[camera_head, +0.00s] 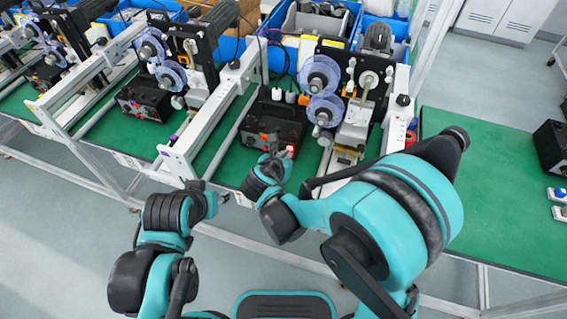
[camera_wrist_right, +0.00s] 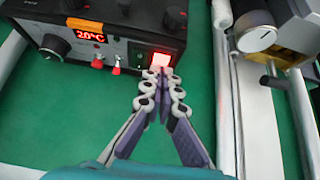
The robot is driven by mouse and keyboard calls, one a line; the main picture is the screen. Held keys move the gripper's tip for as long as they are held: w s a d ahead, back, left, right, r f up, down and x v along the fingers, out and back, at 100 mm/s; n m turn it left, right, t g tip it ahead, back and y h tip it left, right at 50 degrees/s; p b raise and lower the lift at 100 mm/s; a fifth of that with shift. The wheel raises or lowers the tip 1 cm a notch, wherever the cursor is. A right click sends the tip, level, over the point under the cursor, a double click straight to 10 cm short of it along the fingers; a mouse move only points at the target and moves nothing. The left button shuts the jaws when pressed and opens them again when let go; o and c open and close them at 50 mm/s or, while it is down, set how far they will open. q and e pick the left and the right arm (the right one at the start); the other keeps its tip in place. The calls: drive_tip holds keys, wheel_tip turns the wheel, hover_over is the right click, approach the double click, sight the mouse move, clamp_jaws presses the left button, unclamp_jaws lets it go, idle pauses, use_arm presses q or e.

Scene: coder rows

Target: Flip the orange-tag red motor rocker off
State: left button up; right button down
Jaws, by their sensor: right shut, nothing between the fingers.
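The black control box (camera_head: 272,124) stands on the green bench and bears an orange tag (camera_wrist_right: 84,24) on its front in the right wrist view. Its red rocker (camera_wrist_right: 161,60) glows at the lower right of that front; it also shows in the head view (camera_head: 289,150). My right gripper (camera_wrist_right: 162,78) is shut and empty, its fingertips at the rocker's lower edge. Whether they touch it I cannot tell. In the head view the right gripper (camera_head: 272,158) is in front of the box. My left gripper (camera_head: 196,186) is left of it, away from the box, its fingers unclear.
A red display (camera_wrist_right: 90,36), a black knob (camera_wrist_right: 54,46) and small red-tipped terminals (camera_wrist_right: 98,62) share the box front. A machine with a dial gauge (camera_wrist_right: 256,38) stands close at the right. A white rail (camera_head: 208,122) runs along the left. Green bench is bare in front.

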drive_tip(key=shift+w, duration=0.1)
drive_tip(key=shift+w+d+r+g+p, duration=0.2)
drive_tip(key=shift+w+r+g+p, duration=0.25)
drive_tip(key=shift+p, duration=0.55)
drive_tip(key=shift+s+f+b, duration=0.1)
drive_tip(key=shift+f+b, duration=0.2)
drive_tip(key=shift+b, duration=0.05)
drive_tip(key=shift+a, duration=0.1)
drive_tip(key=shift+r, duration=0.15)
drive_tip(key=shift+r+p, duration=0.6)
drive_tip(key=shift+r, duration=0.1)
drive_tip(key=shift+s, duration=0.15)
